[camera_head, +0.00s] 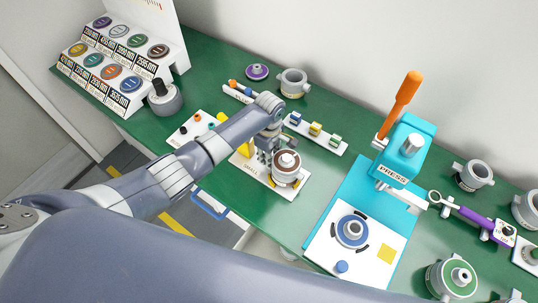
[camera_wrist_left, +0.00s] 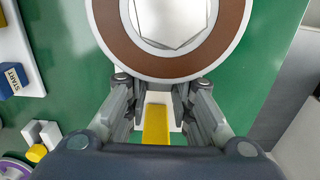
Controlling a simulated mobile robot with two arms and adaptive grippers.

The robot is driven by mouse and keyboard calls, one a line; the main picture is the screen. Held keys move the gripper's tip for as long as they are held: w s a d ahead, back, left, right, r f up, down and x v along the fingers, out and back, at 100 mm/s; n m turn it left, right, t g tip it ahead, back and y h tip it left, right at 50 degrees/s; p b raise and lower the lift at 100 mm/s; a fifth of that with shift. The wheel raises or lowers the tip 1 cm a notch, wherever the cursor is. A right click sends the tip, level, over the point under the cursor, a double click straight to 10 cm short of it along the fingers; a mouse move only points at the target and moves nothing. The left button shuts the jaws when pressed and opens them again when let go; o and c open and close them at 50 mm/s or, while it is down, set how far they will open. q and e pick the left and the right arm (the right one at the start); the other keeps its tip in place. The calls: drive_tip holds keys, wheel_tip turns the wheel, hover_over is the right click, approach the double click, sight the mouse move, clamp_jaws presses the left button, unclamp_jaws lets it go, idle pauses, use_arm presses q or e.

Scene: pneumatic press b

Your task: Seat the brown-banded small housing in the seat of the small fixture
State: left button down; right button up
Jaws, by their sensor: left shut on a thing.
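The brown-banded small housing (camera_head: 287,162) is a grey round body with a brown ring around a pale centre. In the left wrist view its brown ring (camera_wrist_left: 170,66) fills the top middle. My left gripper (camera_head: 270,157) is shut on its near side, with a finger on each side (camera_wrist_left: 158,88). The small fixture (camera_head: 248,172) is a white plate marked SMALL with a yellow block (camera_wrist_left: 156,125). The housing is over the fixture's round end and looks upright. It hides the seat, so I cannot tell whether it rests in it. My right gripper is out of view.
A teal press (camera_head: 402,150) with an orange lever stands to the right. A white tray of coloured buttons (camera_head: 315,133) lies behind the fixture. More housings (camera_head: 293,82) (camera_head: 452,278) stand on the green table (camera_head: 230,60). A labelled disc rack (camera_head: 120,60) is at the far left.

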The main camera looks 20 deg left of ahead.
use_arm(q)
drive_tip(key=shift+f, duration=0.3)
drive_tip(key=c, duration=1.5)
unclamp_jaws()
drive_tip(key=shift+s, duration=0.1)
drive_tip(key=shift+o, duration=1)
drive_tip(key=shift+s+f, duration=0.1)
wheel_tip(320, 180, up, 12)
drive_tip(key=shift+r, duration=0.2)
drive_tip(key=shift+d, duration=0.1)
